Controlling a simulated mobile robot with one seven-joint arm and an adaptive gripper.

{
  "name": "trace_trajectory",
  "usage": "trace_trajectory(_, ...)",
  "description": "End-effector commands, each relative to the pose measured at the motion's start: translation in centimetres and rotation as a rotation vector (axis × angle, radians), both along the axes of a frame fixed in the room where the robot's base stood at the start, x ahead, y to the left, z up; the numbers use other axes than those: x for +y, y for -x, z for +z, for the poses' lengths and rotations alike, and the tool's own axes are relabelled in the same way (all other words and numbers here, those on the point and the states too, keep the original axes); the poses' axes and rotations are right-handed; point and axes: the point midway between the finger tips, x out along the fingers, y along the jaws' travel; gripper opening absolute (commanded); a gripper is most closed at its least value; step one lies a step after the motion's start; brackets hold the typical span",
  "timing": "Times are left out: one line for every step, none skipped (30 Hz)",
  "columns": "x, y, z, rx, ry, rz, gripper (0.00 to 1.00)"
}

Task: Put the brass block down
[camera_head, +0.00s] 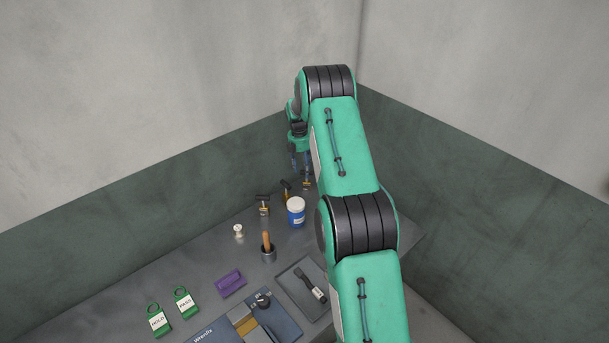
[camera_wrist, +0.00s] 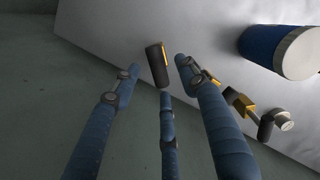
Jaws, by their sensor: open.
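My gripper (camera_head: 300,172) is at the far end of the table, near the wall corner, with its blue fingers pointing down. In the wrist view, my gripper (camera_wrist: 157,76) has its fingers spread apart. A small black piece with a brass-coloured part (camera_wrist: 155,63) lies between and beyond the fingertips; I see no finger clearly closed on it. In the head view, a small brass-and-black piece (camera_head: 306,183) shows just below the fingers. Which piece is the brass block, I cannot tell for sure. Its contact with the table is hard to make out.
Close by stand a blue jar with white lid (camera_head: 296,212), also in the wrist view (camera_wrist: 285,50), and black-and-brass pieces (camera_head: 264,205) (camera_head: 286,191). Nearer are a wooden-handled tool in a cup (camera_head: 267,246), a grey tray (camera_head: 288,283), a purple block (camera_head: 230,283) and green tags (camera_head: 159,320).

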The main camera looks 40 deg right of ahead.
Motion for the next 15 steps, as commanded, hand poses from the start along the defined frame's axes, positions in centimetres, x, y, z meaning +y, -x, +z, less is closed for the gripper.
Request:
trace_trajectory(0.0, -0.1, 1.0, -0.002, 0.001, 0.000, 0.43)
trace_trajectory(0.1, -0.1, 1.4, -0.002, 0.002, 0.000, 0.43)
trace_trajectory(0.1, -0.2, 1.9, -0.002, 0.001, 0.000, 0.43)
trace_trajectory(0.1, -0.2, 2.3, -0.001, 0.000, 0.000, 0.43)
trace_trajectory(0.2, -0.2, 2.6, 0.000, 0.000, 0.000, 0.43)
trace_trajectory(0.2, -0.2, 3.0, 0.000, 0.000, 0.000, 0.43)
trace_trajectory(0.2, -0.2, 3.2, 0.000, 0.000, 0.000, 0.43)
trace_trajectory(0.2, -0.2, 3.5, 0.000, 0.000, 0.000, 0.43)
trace_trajectory(0.2, -0.2, 3.7, -0.001, 0.000, 0.000, 0.43)
trace_trajectory(0.2, -0.2, 3.9, -0.001, 0.000, 0.000, 0.43)
trace_trajectory(0.3, -0.3, 4.0, -0.001, 0.000, 0.000, 0.43)
trace_trajectory(0.3, -0.3, 4.1, -0.001, 0.000, 0.000, 0.43)
trace_trajectory(0.3, -0.3, 4.2, 0.000, 0.000, 0.000, 0.43)
trace_trajectory(0.3, -0.3, 4.2, 0.000, 0.000, 0.000, 0.43)
trace_trajectory(0.3, -0.3, 4.2, 0.000, 0.000, 0.000, 0.43)
